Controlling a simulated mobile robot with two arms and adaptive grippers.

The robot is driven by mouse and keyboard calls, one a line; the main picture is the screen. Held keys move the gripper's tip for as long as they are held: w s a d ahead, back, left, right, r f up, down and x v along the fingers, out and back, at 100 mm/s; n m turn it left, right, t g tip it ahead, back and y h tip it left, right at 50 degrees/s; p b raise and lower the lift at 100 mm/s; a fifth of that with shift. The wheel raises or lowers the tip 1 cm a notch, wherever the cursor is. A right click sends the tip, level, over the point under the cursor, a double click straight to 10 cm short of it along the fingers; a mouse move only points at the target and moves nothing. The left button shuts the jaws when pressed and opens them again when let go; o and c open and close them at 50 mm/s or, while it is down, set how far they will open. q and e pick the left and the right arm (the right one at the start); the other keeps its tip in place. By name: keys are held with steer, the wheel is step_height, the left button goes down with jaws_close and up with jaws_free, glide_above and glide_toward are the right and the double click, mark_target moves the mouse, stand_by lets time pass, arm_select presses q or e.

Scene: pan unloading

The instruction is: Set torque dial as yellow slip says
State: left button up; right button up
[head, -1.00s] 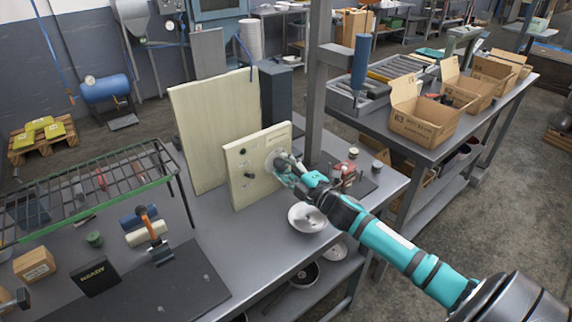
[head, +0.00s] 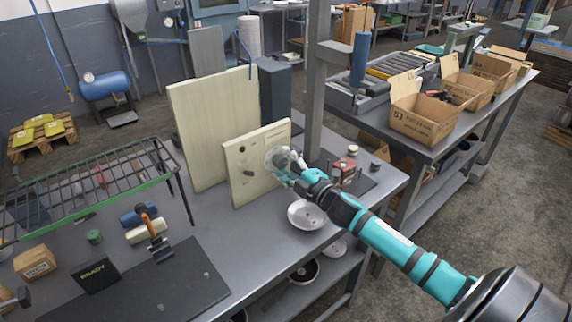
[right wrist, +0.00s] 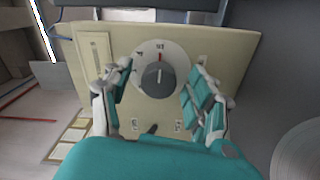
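The torque dial is a white disc with a grey centre knob (right wrist: 159,77) on a cream panel (right wrist: 85,50) in the right wrist view. A short red mark shows at the top of the disc, in line with the knob's upper end; the scale figures are too small to read. My right gripper (right wrist: 160,100) is open, with one finger left and one right of the dial, apart from the knob. In the head view, my right gripper (head: 294,170) is in front of the panel (head: 250,178) and partly covers the dial. I cannot make out a yellow slip. My left gripper is out of view.
A white bowl (head: 306,215) stands on the bench below my right arm. A red-and-grey device (head: 345,171) stands just right of the gripper. A tall cream board (head: 205,135) and a grey post (head: 315,100) rise behind. A green-edged wire rack (head: 100,190) is at left.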

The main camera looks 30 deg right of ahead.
steer(key=shift+s, duration=0.1)
steer(key=shift+s+f, duration=0.1)
steer(key=shift+s, duration=0.25)
steer(key=s, duration=1.1)
steer(key=shift+d, duration=0.45)
steer(key=shift+s, duration=0.1)
